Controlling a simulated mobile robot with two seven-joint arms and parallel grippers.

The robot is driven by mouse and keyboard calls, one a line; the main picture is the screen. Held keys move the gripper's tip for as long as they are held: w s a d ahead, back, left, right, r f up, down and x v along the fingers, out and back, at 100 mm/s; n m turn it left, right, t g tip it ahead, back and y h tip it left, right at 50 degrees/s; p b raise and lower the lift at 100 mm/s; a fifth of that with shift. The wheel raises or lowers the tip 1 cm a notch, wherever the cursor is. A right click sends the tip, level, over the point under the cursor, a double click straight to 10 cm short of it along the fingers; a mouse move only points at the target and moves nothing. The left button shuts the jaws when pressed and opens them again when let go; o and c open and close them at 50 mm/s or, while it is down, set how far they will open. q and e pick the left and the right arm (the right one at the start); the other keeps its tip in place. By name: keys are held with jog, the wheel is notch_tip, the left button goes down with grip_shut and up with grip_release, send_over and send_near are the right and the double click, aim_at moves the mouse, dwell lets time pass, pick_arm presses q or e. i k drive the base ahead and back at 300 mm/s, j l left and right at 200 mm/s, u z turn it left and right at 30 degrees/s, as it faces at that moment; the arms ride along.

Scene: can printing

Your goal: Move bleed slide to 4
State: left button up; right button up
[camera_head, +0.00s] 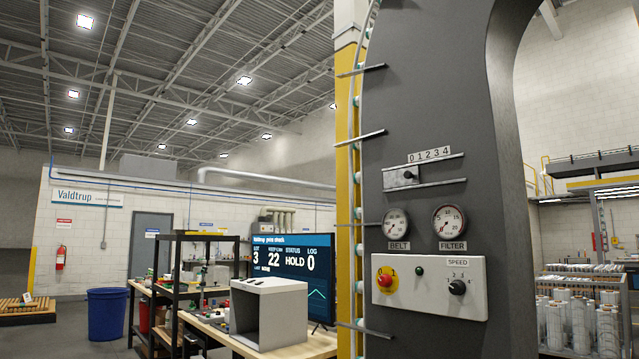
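The slide control (437,171) is on the dark grey machine panel (430,100), under a white scale strip (430,154) marked 0 1 2 3 4. It has a horizontal slot between two light rails. Its small dark knob (409,174) sits near the left end, about under the 0. I see no "bleed" label on it. Neither of my grippers is in view.
Below are the BELT gauge (396,224), the FILTER gauge (449,222) and a white box (430,286) with a red button (385,278) and a SPEED knob (457,287). Metal rods (361,138) stick out at the panel's left edge. A workbench (300,348) stands left.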

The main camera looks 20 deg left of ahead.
aim_at(409, 176)
jog(key=u, duration=0.15)
jog(key=i+j+z, duration=0.25)
jog(key=z, duration=0.2)
jog(key=i+j+z, duration=0.25)
jog(key=z, duration=0.25)
jog(key=i+j, duration=0.15)
jog(key=j, duration=0.25)
jog(key=i+j+z, duration=0.1)
jog(key=j, duration=0.35)
jog(key=i+j+z, duration=0.1)
jog(key=j, duration=0.3)
jog(key=i+j, duration=0.25)
jog(key=j, duration=0.2)
jog(key=i+j+z, duration=0.1)
jog(key=j, duration=0.35)
